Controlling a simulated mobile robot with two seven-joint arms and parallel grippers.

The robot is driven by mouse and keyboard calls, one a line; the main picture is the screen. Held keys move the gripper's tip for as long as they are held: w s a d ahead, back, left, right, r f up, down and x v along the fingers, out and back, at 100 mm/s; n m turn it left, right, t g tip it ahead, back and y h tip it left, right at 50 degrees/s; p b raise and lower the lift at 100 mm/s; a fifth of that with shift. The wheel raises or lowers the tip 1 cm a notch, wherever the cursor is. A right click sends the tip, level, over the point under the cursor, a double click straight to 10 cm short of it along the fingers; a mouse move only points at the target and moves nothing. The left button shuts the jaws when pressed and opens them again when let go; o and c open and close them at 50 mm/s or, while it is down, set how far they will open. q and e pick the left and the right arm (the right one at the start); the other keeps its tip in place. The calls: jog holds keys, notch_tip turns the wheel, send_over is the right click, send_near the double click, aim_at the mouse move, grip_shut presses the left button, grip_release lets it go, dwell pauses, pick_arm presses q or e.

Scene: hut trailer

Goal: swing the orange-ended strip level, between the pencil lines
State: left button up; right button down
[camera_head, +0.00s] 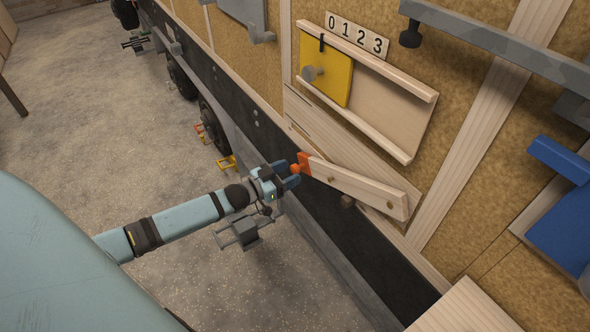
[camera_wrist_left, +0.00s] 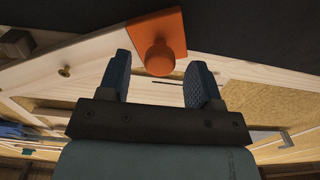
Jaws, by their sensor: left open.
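The pale wooden strip (camera_head: 355,185) is on the trailer wall, with a round fastener near its right end. It slopes against the board behind it, its orange end (camera_head: 304,163) lower, over the black skirt. In the left wrist view the orange end (camera_wrist_left: 167,27) carries a round orange knob (camera_wrist_left: 158,60). My left gripper (camera_head: 292,173) is open at that end, its blue fingers either side of the knob with gaps showing. The wooden backing board (camera_head: 345,138) has thin dark lines near its left end; I cannot tell if these are the pencil lines. My right gripper is not in view.
Above the strip are wooden rails with a yellow sliding panel (camera_head: 325,77) and a number plate (camera_head: 356,35). A small dark block (camera_head: 347,202) sits just below the strip. A grey bar (camera_head: 490,38) and a blue part (camera_head: 560,205) are at the right. Open floor lies left.

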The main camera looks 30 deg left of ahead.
pick_arm(q)
jog(key=shift+x, duration=1.35)
